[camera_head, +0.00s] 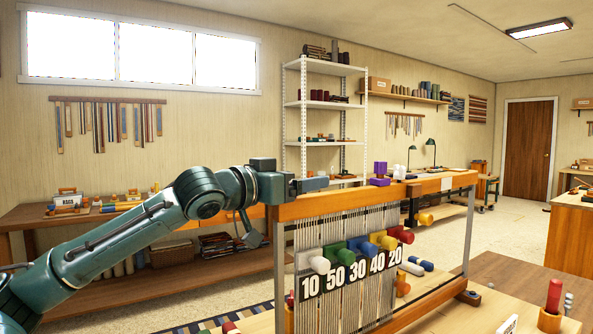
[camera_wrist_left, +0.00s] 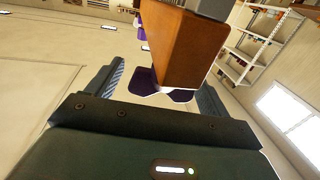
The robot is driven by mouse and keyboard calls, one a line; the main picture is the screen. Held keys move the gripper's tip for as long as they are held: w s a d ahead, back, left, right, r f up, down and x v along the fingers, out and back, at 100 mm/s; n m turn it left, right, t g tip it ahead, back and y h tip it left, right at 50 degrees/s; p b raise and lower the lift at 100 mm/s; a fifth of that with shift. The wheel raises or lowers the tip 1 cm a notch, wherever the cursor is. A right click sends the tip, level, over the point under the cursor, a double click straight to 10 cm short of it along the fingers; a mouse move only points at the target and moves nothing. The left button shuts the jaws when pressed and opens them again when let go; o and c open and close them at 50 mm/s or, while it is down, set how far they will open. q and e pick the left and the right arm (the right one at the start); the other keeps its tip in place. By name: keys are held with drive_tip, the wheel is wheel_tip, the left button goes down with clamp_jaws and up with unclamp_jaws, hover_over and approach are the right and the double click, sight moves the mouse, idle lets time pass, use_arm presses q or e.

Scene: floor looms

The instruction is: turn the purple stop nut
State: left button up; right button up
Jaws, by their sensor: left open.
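The loom (camera_head: 375,200) has a wooden top beam, seen end-on as a brown block (camera_wrist_left: 180,45) in the left wrist view. A purple lobed nut (camera_wrist_left: 145,82) sits at the beam's near end, between the spread fingers of my left gripper (camera_wrist_left: 161,78). The gap around it looks clear on both sides; contact cannot be told. In the head view my left gripper (camera_head: 312,184) is at the beam's left end and that nut is hidden. Another purple piece (camera_head: 380,181) sits on top of the beam, with a white piece (camera_head: 399,172) beside it. My right gripper is not in view.
Coloured knobs, including a green one (camera_head: 334,252), stick out from the loom front above number labels (camera_head: 350,271). A red peg (camera_head: 553,296) stands on the wooden top at lower right. A shelf rack (camera_head: 323,104) and workbench (camera_head: 150,215) stand behind.

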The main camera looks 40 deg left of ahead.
use_arm(q)
drive_tip(key=shift+c, duration=0.2)
drive_tip(key=c, duration=1)
drive_tip(key=shift+o, duration=0.2)
drive_tip(key=shift+f+m+h+b, duration=0.2)
drive_tip(key=shift+m+h+b, duration=0.2)
drive_tip(key=shift+h, duration=0.2)
drive_tip(key=shift+d+m+h, duration=0.1)
drive_tip(key=shift+m+h, duration=0.2)
drive_tip(key=shift+h, duration=0.2)
drive_tip(key=shift+r+g, duration=0.1)
drive_tip(key=shift+g, duration=0.2)
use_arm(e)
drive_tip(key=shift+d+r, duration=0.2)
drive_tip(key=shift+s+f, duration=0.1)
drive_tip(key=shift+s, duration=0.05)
use_arm(q)
drive_tip(key=o, duration=1)
